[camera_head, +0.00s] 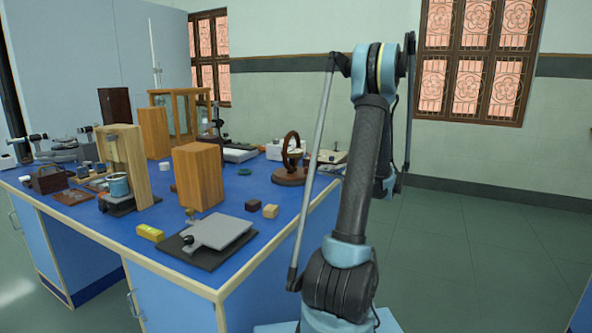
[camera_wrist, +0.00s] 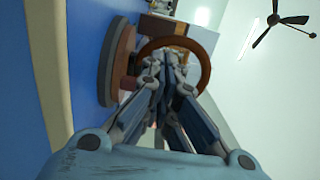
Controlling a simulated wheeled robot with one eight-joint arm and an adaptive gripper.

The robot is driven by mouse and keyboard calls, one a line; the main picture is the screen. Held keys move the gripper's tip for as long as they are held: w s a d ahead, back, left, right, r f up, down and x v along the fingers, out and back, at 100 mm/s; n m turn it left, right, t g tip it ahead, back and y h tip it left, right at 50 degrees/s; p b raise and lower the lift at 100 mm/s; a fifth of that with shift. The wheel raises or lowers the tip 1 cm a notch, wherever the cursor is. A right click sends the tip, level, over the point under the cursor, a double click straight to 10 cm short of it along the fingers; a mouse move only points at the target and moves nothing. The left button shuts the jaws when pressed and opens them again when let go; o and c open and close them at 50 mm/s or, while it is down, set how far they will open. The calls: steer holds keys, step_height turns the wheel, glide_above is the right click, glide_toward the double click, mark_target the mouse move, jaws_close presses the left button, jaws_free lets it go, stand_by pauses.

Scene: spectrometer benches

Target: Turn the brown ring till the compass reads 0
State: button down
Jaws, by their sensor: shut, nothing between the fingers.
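The brown ring (camera_head: 283,151) stands upright on a round wooden base (camera_head: 290,179) near the right edge of the blue bench. In the wrist view, the ring (camera_wrist: 207,66) arches beyond my fingers, and its base (camera_wrist: 112,62) is at the left. The wrist picture is turned sideways, with the bench at the left. My gripper (camera_wrist: 173,62) is shut and empty, its fingertips overlapping the ring's opening in the picture. I cannot tell whether they touch the ring. No compass dial or reading can be made out. In the head view my gripper is not clearly visible.
The blue bench (camera_head: 255,205) carries wooden blocks (camera_head: 200,178), a grey plate on a black board (camera_head: 218,232), a yellow box (camera_head: 150,232) and several instruments. A pale device (camera_head: 282,150) stands behind the ring. Open floor (camera_head: 480,230) lies right of my arm.

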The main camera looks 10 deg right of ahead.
mark_target(287, 165)
steer(key=x, duration=1.4)
steer(key=shift+s, duration=0.1)
steer(key=shift+a, duration=0.1)
steer(key=shift+w+a, duration=0.25)
steer(key=shift+a, duration=0.3)
